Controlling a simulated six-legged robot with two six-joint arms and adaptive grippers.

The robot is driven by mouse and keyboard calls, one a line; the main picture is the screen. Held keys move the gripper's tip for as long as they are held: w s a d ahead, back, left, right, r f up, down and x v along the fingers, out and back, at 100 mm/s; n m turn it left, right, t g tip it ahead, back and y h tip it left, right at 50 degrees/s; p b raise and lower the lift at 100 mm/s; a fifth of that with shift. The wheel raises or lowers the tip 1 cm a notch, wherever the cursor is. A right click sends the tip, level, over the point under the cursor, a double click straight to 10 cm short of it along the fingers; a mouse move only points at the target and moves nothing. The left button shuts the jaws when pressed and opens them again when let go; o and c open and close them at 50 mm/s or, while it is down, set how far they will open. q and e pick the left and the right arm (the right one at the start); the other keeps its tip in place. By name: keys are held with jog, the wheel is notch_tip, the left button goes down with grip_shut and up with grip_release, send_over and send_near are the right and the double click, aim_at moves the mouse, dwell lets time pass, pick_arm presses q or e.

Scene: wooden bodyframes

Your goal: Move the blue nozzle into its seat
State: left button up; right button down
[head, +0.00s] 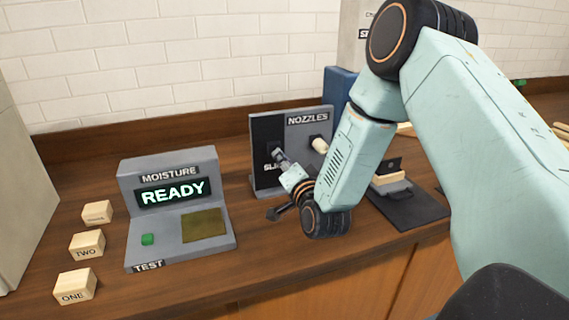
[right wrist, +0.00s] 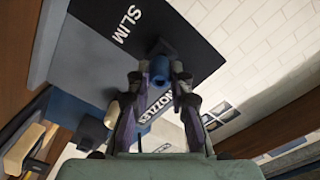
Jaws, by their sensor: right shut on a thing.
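The blue nozzle (right wrist: 160,70) shows between the fingers in the right wrist view. My right gripper (head: 281,160) is shut on it, close in front of the black SLIM part of the nozzle board (head: 293,121). The gripper also shows in the right wrist view (right wrist: 158,86). A dark patch lies on the black panel just past the nozzle's far end; I cannot tell whether the nozzle touches it. In the head view my gripper hides the nozzle and part of the SLIM label. My left gripper is not in view.
A cream nozzle (head: 320,145) sits on the board's right side. A grey moisture tester (head: 180,253) reading READY stands to the left. Wooden blocks (head: 86,245) stand left of it. A dark tray (head: 408,212) lies right of my gripper. Bare counter lies in front.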

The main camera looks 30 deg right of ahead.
jog(key=shift+b+x, duration=0.3)
jog(key=shift+x, duration=0.55)
jog(key=c, duration=1.1)
grip_release()
jog(key=v, duration=1.2)
jog(key=shift+s+a, duration=0.1)
jog(key=shift+s, duration=0.05)
